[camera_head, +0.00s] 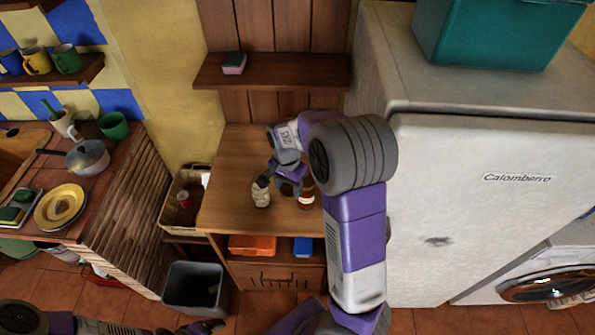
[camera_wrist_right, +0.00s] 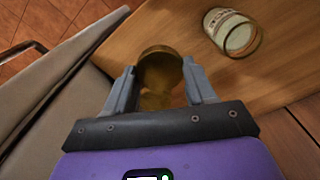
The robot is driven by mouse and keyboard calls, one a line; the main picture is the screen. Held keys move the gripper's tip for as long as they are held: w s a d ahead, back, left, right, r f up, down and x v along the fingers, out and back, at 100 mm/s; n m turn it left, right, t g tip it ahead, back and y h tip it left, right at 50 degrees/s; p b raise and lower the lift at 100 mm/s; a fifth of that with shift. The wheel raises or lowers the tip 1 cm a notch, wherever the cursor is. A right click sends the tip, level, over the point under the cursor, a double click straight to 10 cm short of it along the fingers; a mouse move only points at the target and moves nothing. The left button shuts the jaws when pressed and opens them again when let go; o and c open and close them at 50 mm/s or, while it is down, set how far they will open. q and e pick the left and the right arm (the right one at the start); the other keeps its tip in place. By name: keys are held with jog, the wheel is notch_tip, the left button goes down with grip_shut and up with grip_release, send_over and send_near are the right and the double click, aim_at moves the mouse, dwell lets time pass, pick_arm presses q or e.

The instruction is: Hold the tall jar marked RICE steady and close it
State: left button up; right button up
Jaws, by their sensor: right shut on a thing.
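My right gripper (camera_wrist_right: 160,85) is shut on a round brown-gold thing (camera_wrist_right: 160,70), which sits between its fingers in the wrist view. In the head view the right gripper (camera_head: 288,186) is low over the wooden counter (camera_head: 235,150), and a brown jar (camera_head: 306,201) shows beside it, partly hidden by my arm. A cream-coloured jar (camera_head: 261,196) stands just left of the gripper.
A white fridge (camera_head: 480,230) stands close on the right of the counter. A shelf (camera_head: 285,72) with a small sponge (camera_head: 234,63) hangs behind. A bin (camera_head: 195,287) and a crate (camera_head: 180,205) stand left. The counter's left part is clear.

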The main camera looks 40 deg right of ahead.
jog(key=a+f+n+b, duration=0.4)
jog(key=a+f+n, duration=0.6)
jog(key=a+n, duration=0.3)
jog(key=shift+s+a+f+n, duration=0.2)
jog(key=shift+s+a+n, duration=0.1)
jog(key=shift+s, duration=0.15)
